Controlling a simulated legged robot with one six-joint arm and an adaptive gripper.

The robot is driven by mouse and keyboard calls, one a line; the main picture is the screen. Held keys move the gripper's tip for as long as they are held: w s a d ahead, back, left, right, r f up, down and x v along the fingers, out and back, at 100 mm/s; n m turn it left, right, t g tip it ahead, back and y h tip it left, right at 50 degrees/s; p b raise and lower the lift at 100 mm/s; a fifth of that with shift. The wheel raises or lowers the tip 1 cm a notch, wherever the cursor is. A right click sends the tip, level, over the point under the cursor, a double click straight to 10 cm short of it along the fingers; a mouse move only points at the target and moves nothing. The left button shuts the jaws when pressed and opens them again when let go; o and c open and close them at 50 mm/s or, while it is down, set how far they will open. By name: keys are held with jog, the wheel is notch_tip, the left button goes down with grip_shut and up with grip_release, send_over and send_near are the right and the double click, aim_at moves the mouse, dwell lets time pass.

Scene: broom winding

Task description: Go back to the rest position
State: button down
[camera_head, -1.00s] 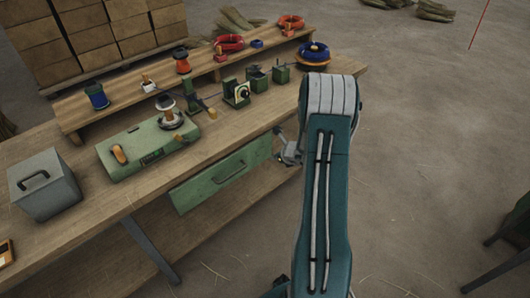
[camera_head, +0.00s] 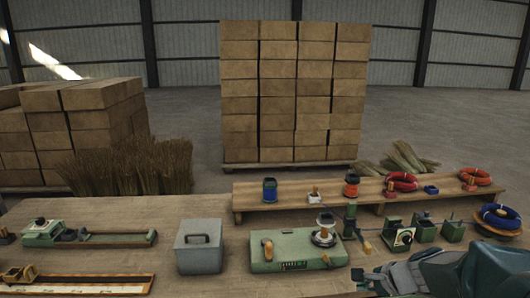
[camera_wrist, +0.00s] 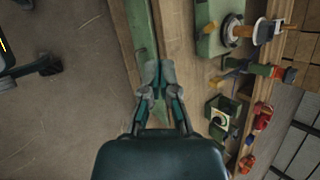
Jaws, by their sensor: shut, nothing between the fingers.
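My gripper (camera_wrist: 160,74) shows in the middle of the wrist view with its fingers together and nothing between them. It is by the front edge of the wooden workbench (camera_wrist: 178,40), apart from the tools on top. In the head view my arm fills the lower right corner, in front of the bench, and hides part of its right end. The green winding machine (camera_head: 297,250) stands on the bench to the left of my arm.
A grey box (camera_head: 199,247) stands on the bench left of the machine. A raised wooden shelf (camera_head: 290,199) carries spools and red rings. Stacked cartons (camera_head: 292,95) stand behind. In the wrist view, open floor (camera_wrist: 60,110) lies left of the bench.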

jog(key=s+a+r+n+h, duration=0.2)
jog(key=s+a+r+n, duration=0.2)
jog(key=s+n, duration=0.4)
jog(key=s+a+r+n+g+h, duration=0.1)
jog(key=s+a+r+n, duration=0.3)
jog(key=s+n, duration=0.5)
jog(key=s+r+h, duration=0.1)
jog(key=s, duration=0.4)
dwell(0.8)
